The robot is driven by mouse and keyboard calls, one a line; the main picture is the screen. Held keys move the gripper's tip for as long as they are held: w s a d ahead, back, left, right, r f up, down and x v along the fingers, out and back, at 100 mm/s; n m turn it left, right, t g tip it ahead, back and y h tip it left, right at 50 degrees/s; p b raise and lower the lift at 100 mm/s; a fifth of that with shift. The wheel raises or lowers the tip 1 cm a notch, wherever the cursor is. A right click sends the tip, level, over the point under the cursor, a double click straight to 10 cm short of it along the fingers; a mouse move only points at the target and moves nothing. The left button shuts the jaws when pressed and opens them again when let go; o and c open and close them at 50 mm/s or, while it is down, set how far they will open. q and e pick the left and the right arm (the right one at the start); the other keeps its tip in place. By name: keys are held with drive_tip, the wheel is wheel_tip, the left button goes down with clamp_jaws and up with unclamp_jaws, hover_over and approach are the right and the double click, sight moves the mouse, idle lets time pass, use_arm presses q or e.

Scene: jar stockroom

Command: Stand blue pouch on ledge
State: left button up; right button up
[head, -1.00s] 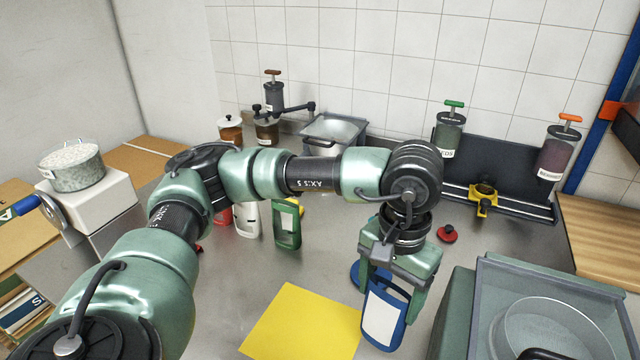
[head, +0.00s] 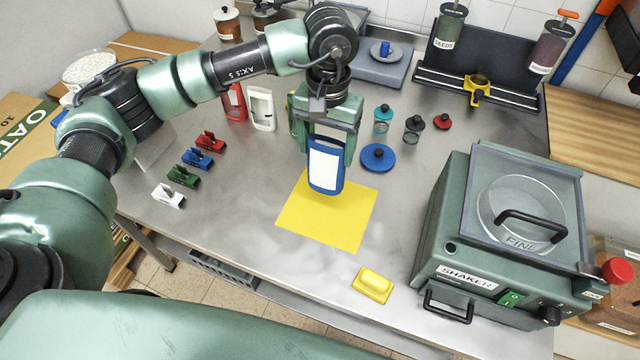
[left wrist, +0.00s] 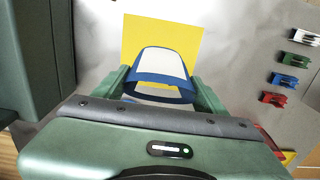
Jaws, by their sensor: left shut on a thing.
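The blue pouch (head: 325,165), blue-edged with a white front, hangs upright in my left gripper (head: 331,146). The gripper's two fingers are shut on its sides. In the head view the pouch overlaps the far part of the yellow sheet (head: 300,215); whether its bottom touches is unclear. The left wrist view shows the pouch (left wrist: 160,62) between the fingers (left wrist: 162,95), with the yellow sheet (left wrist: 140,28) behind. A dark rack with a ledge (head: 510,100) stands at the back right; I cannot tell whether it is the task's ledge. My right gripper is not in view.
Red (head: 235,102) and white (head: 262,110) pouches stand left of my gripper, with a green one partly hidden. Small clips (head: 190,176) lie at left. A blue lid (head: 378,157) and small jars (head: 413,130) are at right. The shaker (head: 470,245) blocks the right; the front table is mostly clear.

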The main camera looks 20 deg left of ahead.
sight(325, 188)
use_arm(q)
wheel_tip(325, 188, down, 9)
drive_tip(key=shift+a+f+p, duration=0.1)
drive_tip(key=shift+f+p, duration=0.1)
drive_tip(key=shift+p, duration=1.05)
wheel_tip(325, 188, down, 4)
drive_tip(key=shift+s+r+p, duration=0.1)
drive_tip(key=shift+s+p, duration=0.05)
drive_tip(key=shift+p, duration=0.55)
drive_tip(key=shift+f, duration=0.35)
drive_tip(key=o, duration=1.4)
drive_tip(key=shift+b, duration=0.35)
drive_tip(key=o, duration=0.4)
